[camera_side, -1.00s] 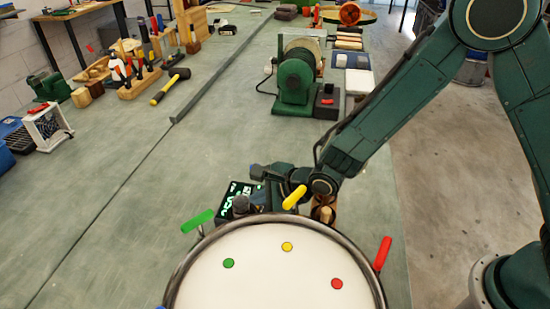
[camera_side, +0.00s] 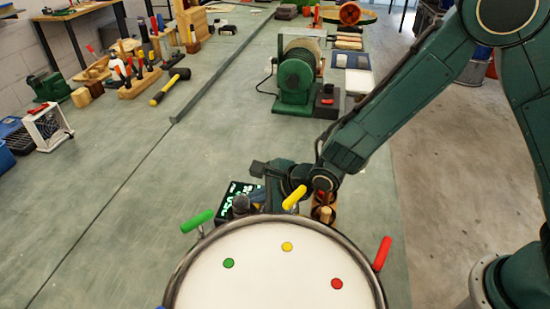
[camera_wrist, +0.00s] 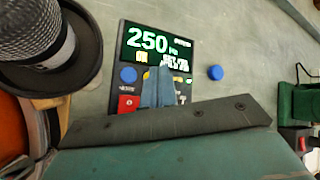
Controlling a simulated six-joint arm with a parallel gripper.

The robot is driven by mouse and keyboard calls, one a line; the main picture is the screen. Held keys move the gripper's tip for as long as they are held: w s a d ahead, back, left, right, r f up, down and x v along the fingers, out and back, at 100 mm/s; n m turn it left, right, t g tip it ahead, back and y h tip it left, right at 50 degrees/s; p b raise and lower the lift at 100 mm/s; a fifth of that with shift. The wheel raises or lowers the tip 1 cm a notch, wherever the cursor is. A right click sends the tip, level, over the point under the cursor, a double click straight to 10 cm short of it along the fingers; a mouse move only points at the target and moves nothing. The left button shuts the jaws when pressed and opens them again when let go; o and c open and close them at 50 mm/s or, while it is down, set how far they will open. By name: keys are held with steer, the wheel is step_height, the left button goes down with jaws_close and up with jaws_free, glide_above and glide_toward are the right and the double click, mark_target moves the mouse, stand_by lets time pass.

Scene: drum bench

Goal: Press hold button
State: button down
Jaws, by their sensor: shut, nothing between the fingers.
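A black device with a lit display reading 250 (camera_wrist: 158,45) lies on the bench. It also shows behind the drum in the side view (camera_side: 233,190). Its panel carries a blue round button (camera_wrist: 128,74), a red button (camera_wrist: 127,104) and a small yellow one, partly covered. The labels are too small to read, so I cannot tell which is hold. In the side view, the drum handle partly hides the gripper.
A drum (camera_side: 260,275) with coloured tuning handles stands in front. A microphone (camera_wrist: 35,30) stands left of the device in the wrist view. A blue round piece (camera_wrist: 215,72) is at the device's right.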

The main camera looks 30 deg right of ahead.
steer(key=shift+r, duration=3)
steer(key=s+d+r+n+h, duration=0.1)
steer(key=s+d+r+n, duration=0.35)
steer(key=d+r, duration=0.3)
steer(key=s+d+r+n+h, duration=0.1)
steer(key=s+d+r+n, duration=0.4)
steer(key=d, duration=0.3)
steer(key=s+d+r+n+g+h, duration=0.1)
steer(key=s+d+r+n, duration=0.1)
steer(key=s+d+n, duration=0.3)
steer(key=s+d+r+n+g+h, duration=0.1)
steer(key=s+d+n, duration=0.4)
steer(key=s, duration=0.8)
steer(key=shift+s+d+r+n+g, duration=0.15)
steer(key=shift+r+n+g, duration=0.3)
steer(key=shift+n, duration=0.6)
steer(key=shift+r, duration=0.1)
